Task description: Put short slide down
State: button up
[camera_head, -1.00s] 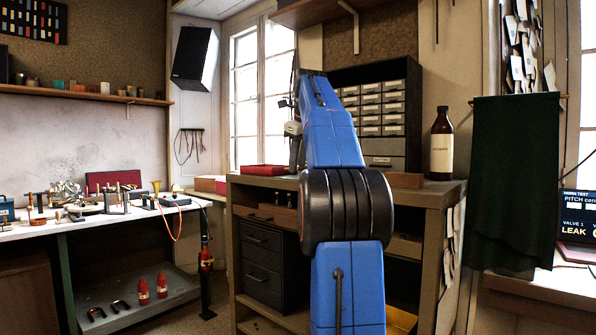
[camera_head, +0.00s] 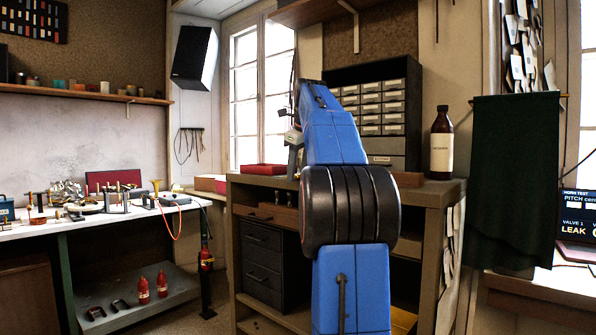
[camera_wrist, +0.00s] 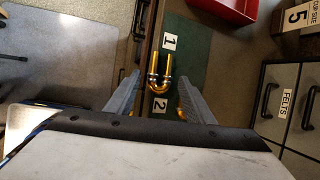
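The short slide, a brass U-shaped tube (camera_wrist: 155,80), shows in the wrist view beside number label 1 (camera_wrist: 169,42), over the edge of a dark green mat (camera_wrist: 196,60). Its bend points towards my gripper (camera_wrist: 159,88). My gripper's two grey fingers stand apart on either side of the bend, with a visible gap at each side. I cannot tell how high the fingers are above the slide. In the head view my gripper (camera_head: 294,150) is partly hidden behind my blue arm, above the wooden bench (camera_head: 425,193), and the slide cannot be seen there.
Number label 2 (camera_wrist: 159,106) lies on the mat, with small brass parts near it. A red tray (camera_wrist: 228,8) lies beyond the mat. Labelled drawers (camera_wrist: 284,100) stand at the right. A brown bottle (camera_head: 441,145) stands on the bench's right end.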

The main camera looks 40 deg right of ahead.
jog(key=v, duration=1.7)
jog(key=shift+s, duration=0.2)
jog(key=shift+r, duration=0.1)
jog(key=s+a+f+n+y, duration=0.2)
jog(key=a+f+n, duration=1.6)
jog(key=a, duration=0.5)
jog(key=s+a+f+n, duration=0.5)
jog(key=s+f, duration=0.1)
jog(key=f, duration=0.7)
jog(key=s+a+f+n, duration=0.4)
jog(key=s+f+n, duration=0.1)
jog(key=f, duration=0.8)
jog(key=s+a+f+n, duration=0.5)
jog(key=s+f+n, duration=0.1)
jog(key=f, duration=0.6)
jog(key=shift+s+a+f+y, duration=0.3)
jog(key=shift+s+a+f, duration=0.1)
jog(key=shift+s, duration=0.5)
jog(key=shift+o, duration=0.6)
jog(key=shift+r, duration=0.1)
